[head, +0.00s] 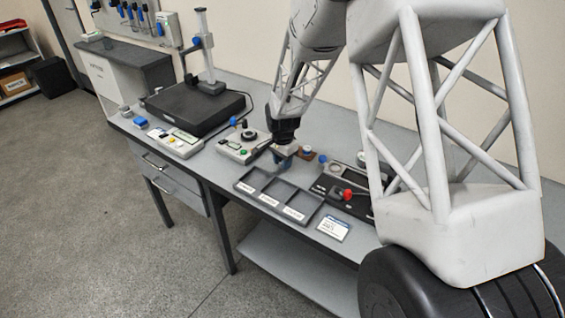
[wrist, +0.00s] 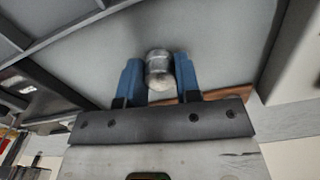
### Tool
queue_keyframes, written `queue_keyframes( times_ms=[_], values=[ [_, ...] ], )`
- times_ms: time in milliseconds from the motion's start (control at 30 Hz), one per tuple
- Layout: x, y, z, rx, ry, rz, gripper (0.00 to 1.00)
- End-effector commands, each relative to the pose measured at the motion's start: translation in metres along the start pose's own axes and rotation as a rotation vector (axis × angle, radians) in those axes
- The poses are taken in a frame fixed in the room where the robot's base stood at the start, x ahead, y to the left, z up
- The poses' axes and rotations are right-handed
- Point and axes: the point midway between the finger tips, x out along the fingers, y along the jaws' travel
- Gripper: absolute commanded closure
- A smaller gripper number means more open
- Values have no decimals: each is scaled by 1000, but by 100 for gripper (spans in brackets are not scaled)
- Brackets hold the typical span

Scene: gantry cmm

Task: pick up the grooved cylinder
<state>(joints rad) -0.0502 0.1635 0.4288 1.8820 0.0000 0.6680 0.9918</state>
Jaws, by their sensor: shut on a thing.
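The grooved cylinder (wrist: 158,68) is a short, silvery metal piece with a ring-like line around it, seen in the wrist view. It sits between the two blue fingers of my gripper (wrist: 159,82), which is shut on it. In the head view my gripper (head: 283,158) is low over the table, just behind the compartment tray (head: 257,206). The cylinder cannot be made out in the head view. I cannot tell whether it touches the table.
The grey table (head: 212,166) holds a black block with a stand (head: 195,105) at left. A control box (head: 243,146) stands just left of my gripper. A dark panel with a red knob (head: 347,195) lies to the right, and a label card (head: 333,228) lies near the front edge.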

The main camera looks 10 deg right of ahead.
Motion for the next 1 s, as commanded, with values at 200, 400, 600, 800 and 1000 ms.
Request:
queue_keyframes(
  times_ms=[200,400,600,800,1000],
  values=[
    [-19,0,0,0,2,-3,93],
    [-33,10,6,0,1,-1,93],
    [-36,34,22,0,1,-1,93],
    [-39,62,40,0,1,-2,93],
    [-41,89,58,0,0,0,93]
  ],
)
